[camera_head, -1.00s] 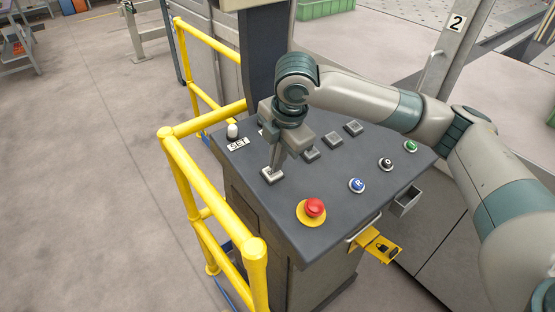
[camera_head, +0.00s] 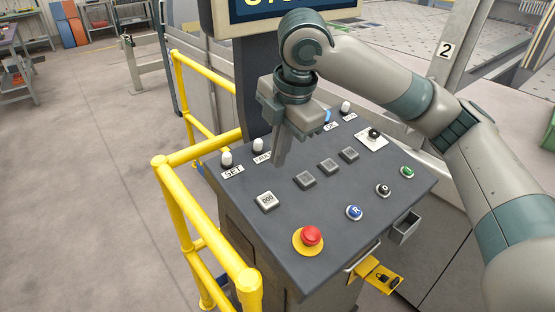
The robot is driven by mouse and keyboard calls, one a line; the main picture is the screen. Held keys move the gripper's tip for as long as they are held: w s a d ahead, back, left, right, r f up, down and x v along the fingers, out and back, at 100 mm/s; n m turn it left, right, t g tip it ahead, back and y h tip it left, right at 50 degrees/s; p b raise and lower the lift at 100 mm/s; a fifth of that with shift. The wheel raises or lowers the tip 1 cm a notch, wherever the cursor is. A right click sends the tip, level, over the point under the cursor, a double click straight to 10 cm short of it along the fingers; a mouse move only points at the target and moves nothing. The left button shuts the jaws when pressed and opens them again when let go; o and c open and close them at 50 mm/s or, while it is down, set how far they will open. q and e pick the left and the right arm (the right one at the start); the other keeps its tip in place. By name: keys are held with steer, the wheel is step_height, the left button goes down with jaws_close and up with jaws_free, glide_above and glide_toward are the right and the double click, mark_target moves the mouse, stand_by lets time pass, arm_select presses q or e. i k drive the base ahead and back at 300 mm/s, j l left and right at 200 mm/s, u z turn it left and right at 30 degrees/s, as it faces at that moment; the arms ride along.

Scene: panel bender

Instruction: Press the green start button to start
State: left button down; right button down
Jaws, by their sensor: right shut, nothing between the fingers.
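The green start button (camera_head: 407,171) sits at the right end of the sloped grey control panel (camera_head: 330,214), beside a black button marked 0 (camera_head: 383,189) and a blue button marked R (camera_head: 354,212). My right gripper (camera_head: 278,163) is shut and empty, fingers pointing down. It is over the panel's left part, above and behind the square key marked 000 (camera_head: 266,201), and apart from the green button. The green button is in full view. My left gripper is not in view.
A red emergency stop (camera_head: 311,236) on a yellow base sits at the panel's front. Several white-capped knobs line the back, with plain grey square keys (camera_head: 306,180) in the middle. Yellow railing (camera_head: 200,222) stands to the left. A screen (camera_head: 270,12) rises behind.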

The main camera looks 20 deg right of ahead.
mark_target(407, 170)
steer(key=z, duration=1.5)
steer(key=i+l+u, duration=0.25)
steer(key=l+u, duration=0.2)
steer(key=i+l+u, duration=0.2)
steer(key=l+u, duration=0.25)
steer(key=j, duration=0.1)
